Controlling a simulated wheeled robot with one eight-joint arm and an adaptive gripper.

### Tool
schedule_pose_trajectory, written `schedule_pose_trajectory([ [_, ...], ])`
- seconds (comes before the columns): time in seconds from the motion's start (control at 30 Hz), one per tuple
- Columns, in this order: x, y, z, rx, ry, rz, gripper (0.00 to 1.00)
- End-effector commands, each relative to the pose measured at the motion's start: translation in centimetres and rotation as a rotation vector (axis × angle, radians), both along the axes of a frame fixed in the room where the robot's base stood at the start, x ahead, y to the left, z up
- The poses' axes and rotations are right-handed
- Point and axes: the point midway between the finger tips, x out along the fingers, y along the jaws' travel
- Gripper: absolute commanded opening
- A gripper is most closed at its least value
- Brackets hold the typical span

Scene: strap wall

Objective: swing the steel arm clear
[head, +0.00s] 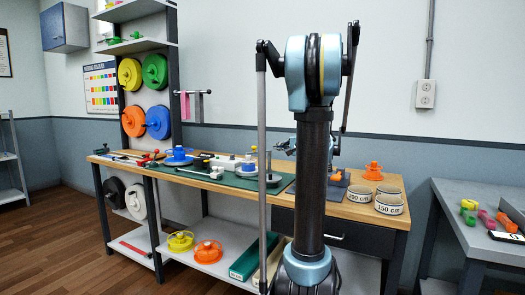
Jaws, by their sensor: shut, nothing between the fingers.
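No part is clearly marked as the steel arm. A thin metal bar (195,92) juts out sideways from the dark post of the rack, with a grey and a pink strip hanging from it. On the green mat (222,176) of the workbench, a small white device (222,162) with dark parts stands near a thin upright post (268,164); its details are too small to tell. My gripper (284,147) is small and dark, partly behind my own arm, above the bench. It is shut and empty, and appears apart from the bar. My arm hides the bench middle.
The wooden bench (352,210) carries a blue reel (178,155), an orange reel (373,171) and labelled round containers (388,203) at right. Coloured reels (130,74) hang on the rack. A grey side table (478,235) stands right. Open floor (70,240) lies left.

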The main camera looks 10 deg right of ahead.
Motion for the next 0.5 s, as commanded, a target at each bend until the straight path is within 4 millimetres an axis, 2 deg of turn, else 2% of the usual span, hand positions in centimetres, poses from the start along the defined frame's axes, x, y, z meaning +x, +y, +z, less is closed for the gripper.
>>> schedule_pose_trajectory([
  [0.23, 1.6, 1.3, -0.3, -0.001, 0.000, 0.006, 0.00],
  [0.5, 5.6, 3.7, -1.1, -0.001, 0.000, 0.006, 0.00],
])
